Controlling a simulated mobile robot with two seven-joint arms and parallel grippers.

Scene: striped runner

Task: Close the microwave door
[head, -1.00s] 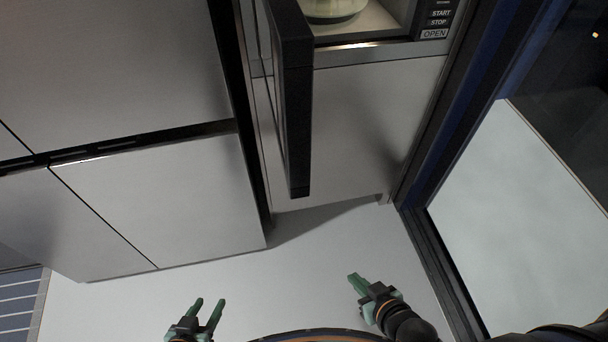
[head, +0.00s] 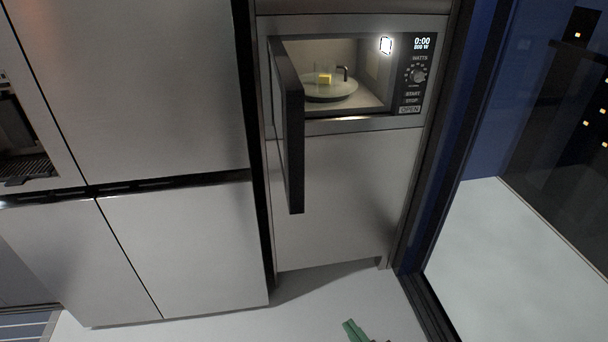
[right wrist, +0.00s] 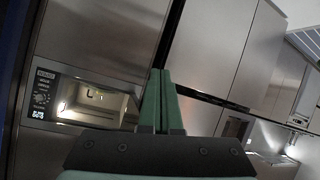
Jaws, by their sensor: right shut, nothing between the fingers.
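The microwave (head: 352,124) is built into a cabinet column in the upper middle of the head view. Its dark door (head: 293,140) stands wide open, hinged at the left side and swung out toward me. Inside, a plate (head: 330,92) holds a small yellow item (head: 324,78). My right gripper (head: 352,328) is at the bottom edge of the head view, well apart from the door. In the right wrist view its two green fingers (right wrist: 158,100) are together and empty, and the microwave (right wrist: 75,103) shows to their left. My left gripper is out of view.
Steel cabinets (head: 180,240) fill the left side, with a dark recess (head: 22,135) at the far left. A dark-framed window (head: 425,225) stands on the right. The pale floor (head: 240,325) in front is clear.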

